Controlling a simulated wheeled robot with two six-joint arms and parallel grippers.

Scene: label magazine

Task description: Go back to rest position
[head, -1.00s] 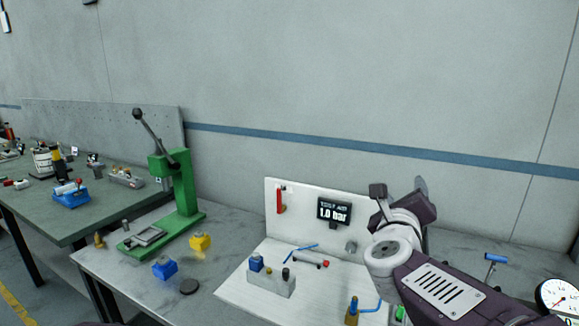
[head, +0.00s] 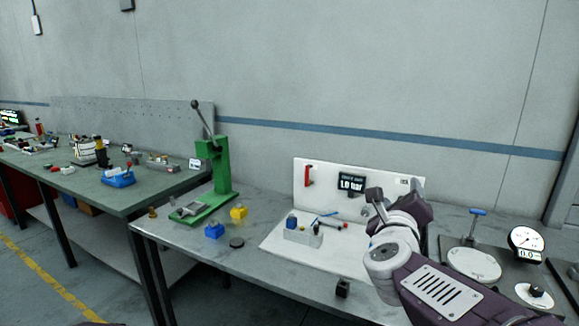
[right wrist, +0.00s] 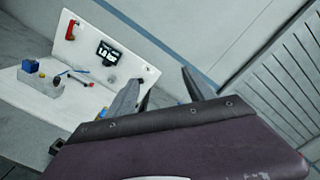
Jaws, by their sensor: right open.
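My right arm comes in from the lower right of the head view. Its gripper (head: 397,193) is raised in front of the white panel's right end and seen from behind. In the right wrist view the two fingers of the right gripper (right wrist: 160,88) stand apart with nothing between them. They point toward the wall, to the right of the white panel. My left gripper is not in view.
The marble-topped bench holds a green press (head: 218,170), a blue block (head: 214,231), a yellow block (head: 238,213), a white panel station (head: 325,175) and a round gauge (head: 527,240). A green-topped bench (head: 130,195) stands left. Floor shows at lower left.

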